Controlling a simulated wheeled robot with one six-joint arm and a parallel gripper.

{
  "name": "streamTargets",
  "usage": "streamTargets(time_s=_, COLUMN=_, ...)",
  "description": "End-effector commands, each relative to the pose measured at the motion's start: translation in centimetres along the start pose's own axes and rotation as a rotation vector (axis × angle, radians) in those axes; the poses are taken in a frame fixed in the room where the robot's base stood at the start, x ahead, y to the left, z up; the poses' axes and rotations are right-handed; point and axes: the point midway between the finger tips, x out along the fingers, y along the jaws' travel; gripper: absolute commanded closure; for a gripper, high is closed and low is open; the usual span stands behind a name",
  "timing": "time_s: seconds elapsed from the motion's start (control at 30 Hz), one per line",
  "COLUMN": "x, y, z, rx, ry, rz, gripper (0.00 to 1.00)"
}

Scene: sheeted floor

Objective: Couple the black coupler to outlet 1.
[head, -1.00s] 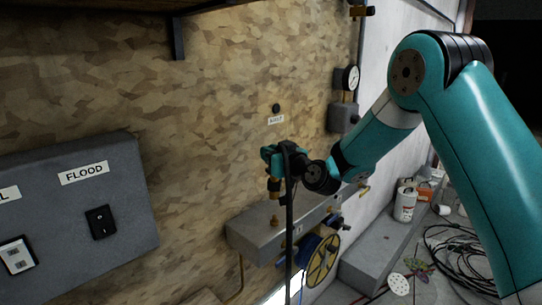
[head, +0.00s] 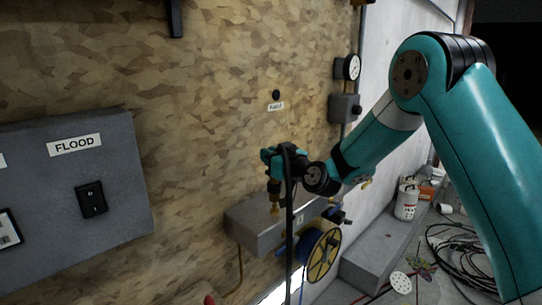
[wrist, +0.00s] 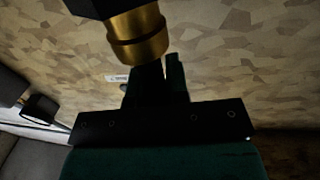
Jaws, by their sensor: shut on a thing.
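My gripper (head: 273,160) is shut on the black coupler, above the left part of the grey outlet block. The coupler's brass end (head: 275,187) points down; in the wrist view its brass collar (wrist: 140,38) and part of a black body (wrist: 95,7) show at the top. A brass outlet fitting (head: 275,208) stands up from the block (head: 250,228) right below the brass end. I cannot tell whether the two touch. A label that seems to read 1 (head: 299,218) is on the block's front. A black hose (head: 289,230) hangs in front of the block.
A hose reel (head: 322,255) hangs below the block. A gauge (head: 352,68) and grey box (head: 344,107) are on the wall to the right. A switch panel marked FLOOD (head: 75,190) is at the left. Cables (head: 465,255) lie on the floor at the right.

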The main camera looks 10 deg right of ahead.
Motion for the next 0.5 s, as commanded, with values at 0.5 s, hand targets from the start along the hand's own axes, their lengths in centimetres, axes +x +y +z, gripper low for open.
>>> streamTargets(time_s=0.5, x=-0.07, y=-0.03, z=0.77, rx=-0.001, ry=0.002, rz=0.000, gripper=1.00)
